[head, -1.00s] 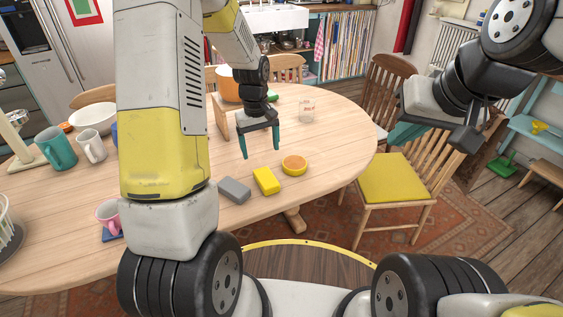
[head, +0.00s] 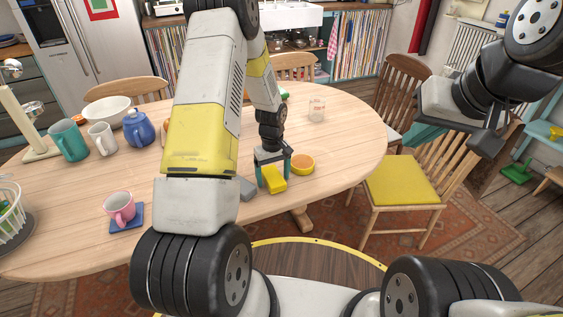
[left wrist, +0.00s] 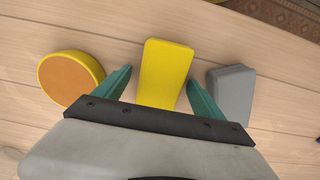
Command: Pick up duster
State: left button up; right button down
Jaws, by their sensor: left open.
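A yellow block (head: 273,182) lies on the wooden table near its front edge. I cannot tell for sure which block is the duster. My left gripper (head: 274,174) is open above the yellow block. In the left wrist view, the yellow block (left wrist: 165,72) lies between the two teal fingers, with gaps on both sides. A grey block (left wrist: 232,92) is just right of the fingers there; in the head view my arm partly hides it (head: 247,188). A round orange-topped yellow thing (head: 301,164) lies close by. My right gripper (head: 430,136) hangs at the right, off the table; its jaws are unclear.
A pink mug (head: 119,207) stands on a blue coaster (head: 127,225) at the front left. A teal mug (head: 69,141), a white mug (head: 102,138) and a blue teapot (head: 139,128) stand further back. A glass jar (head: 317,108) stands behind. The table's right side (head: 350,145) is clear.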

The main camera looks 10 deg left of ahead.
aim_at(273, 175)
pick_arm(q)
jog(key=c, duration=1.5)
jog(key=shift+o, duration=0.2)
jog(key=shift+r, duration=0.1)
jog(key=shift+r, duration=0.2)
notch_tip(273, 175, up, 3)
jog(key=shift+r, duration=0.2)
jog(key=s+d+r, duration=0.1)
jog(key=s, duration=1.5)
jog(key=shift+d, duration=0.25)
